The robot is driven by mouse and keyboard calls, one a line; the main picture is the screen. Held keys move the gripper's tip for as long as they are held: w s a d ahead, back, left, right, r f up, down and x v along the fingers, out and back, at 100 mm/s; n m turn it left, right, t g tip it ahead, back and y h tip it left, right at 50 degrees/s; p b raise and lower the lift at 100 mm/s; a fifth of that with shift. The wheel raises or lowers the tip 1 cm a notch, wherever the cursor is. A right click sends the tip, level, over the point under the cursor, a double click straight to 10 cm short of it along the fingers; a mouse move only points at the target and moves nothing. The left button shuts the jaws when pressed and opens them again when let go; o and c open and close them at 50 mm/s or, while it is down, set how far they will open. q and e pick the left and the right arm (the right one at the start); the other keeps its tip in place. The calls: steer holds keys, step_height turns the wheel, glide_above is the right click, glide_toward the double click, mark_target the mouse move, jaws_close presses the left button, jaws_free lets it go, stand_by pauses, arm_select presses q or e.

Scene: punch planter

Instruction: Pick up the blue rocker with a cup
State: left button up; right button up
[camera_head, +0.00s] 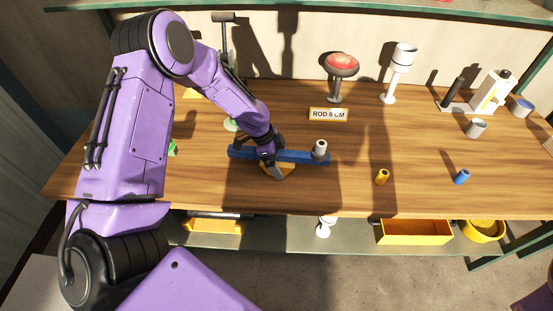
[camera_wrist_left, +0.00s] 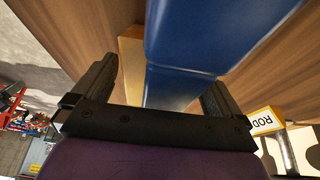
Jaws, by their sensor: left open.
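The blue rocker (camera_head: 296,156) is a long blue bar across an orange wedge base (camera_head: 290,170) on the wooden table. A small grey-white cup (camera_head: 320,149) stands upright on its right end. My left gripper (camera_head: 270,162) is at the middle of the bar, left of the cup. In the left wrist view the open fingers (camera_wrist_left: 160,80) are on either side of the blue rocker (camera_wrist_left: 210,40). I cannot tell whether they touch it. The cup is not seen in that view. My right gripper is not in view.
A "ROD 6 CM" sign (camera_head: 328,114) stands behind the rocker. A red-topped stool-like item (camera_head: 341,66) and a white lamp-like item (camera_head: 402,58) are at the back.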

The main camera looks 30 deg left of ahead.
arm_select(q)
steer(key=shift+f, duration=0.2)
steer(key=c, duration=1.3)
steer(key=shift+w, duration=0.1)
steer(key=c, duration=0.4)
steer(key=shift+r, duration=0.15)
